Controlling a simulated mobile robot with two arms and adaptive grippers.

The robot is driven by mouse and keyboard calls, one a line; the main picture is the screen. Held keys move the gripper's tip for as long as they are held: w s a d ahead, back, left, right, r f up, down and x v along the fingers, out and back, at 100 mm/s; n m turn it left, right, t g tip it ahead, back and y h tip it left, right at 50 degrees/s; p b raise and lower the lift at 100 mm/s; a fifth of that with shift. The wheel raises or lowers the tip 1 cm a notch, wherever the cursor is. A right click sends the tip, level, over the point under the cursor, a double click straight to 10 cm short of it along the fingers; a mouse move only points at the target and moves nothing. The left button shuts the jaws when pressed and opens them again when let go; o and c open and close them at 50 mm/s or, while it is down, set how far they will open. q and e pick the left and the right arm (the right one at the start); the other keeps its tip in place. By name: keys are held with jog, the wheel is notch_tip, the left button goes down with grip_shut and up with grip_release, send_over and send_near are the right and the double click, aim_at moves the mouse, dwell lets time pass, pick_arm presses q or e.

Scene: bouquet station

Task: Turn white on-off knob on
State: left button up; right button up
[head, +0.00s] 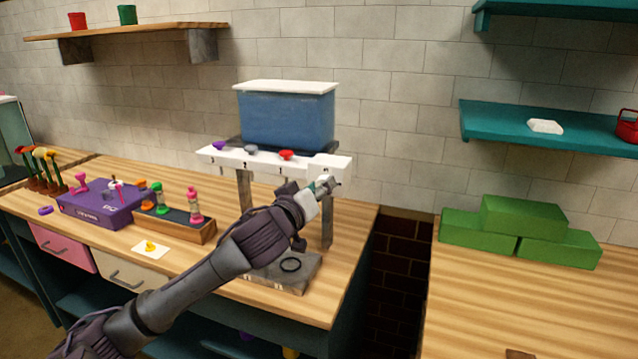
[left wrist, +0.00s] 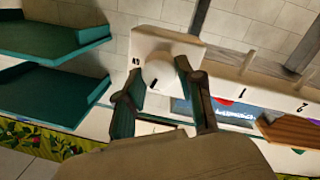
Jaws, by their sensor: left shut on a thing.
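The white on-off knob (left wrist: 158,75) sits on the square end (left wrist: 167,42) of a white panel in the left wrist view. It has a short dark mark and a small dark label beside it. My left gripper (left wrist: 160,98) has its fingers on either side of the knob and is shut on it. In the head view my left gripper (head: 328,186) is at the right end of the white panel (head: 267,164), and it largely hides the knob there. My right gripper is not in view.
A blue tank (head: 287,118) stands above the panel, with purple (head: 218,146), grey (head: 251,150) and red (head: 286,155) knobs along it. A grey base (head: 275,277) with a black ring lies below. Green blocks (head: 525,215) rest on the right table.

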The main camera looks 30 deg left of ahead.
pick_arm(q)
jog(key=shift+d+r+m+g+y+p, duration=0.1)
jog(key=shift+m+g+y+p, duration=0.25)
jog(key=shift+m+p, duration=2.4)
jog(key=shift+d+r+m+g+y+p, duration=0.15)
jog(key=shift+m+y+p, duration=0.3)
jog(key=shift+m+p, duration=2.25)
jog(key=m+b, duration=0.2)
jog(key=m, duration=0.1)
jog(key=shift+f, duration=0.15)
jog(key=o, duration=1.2)
jog(key=shift+w, duration=0.1)
jog(key=shift+c, duration=0.2)
jog(key=v, duration=1.2)
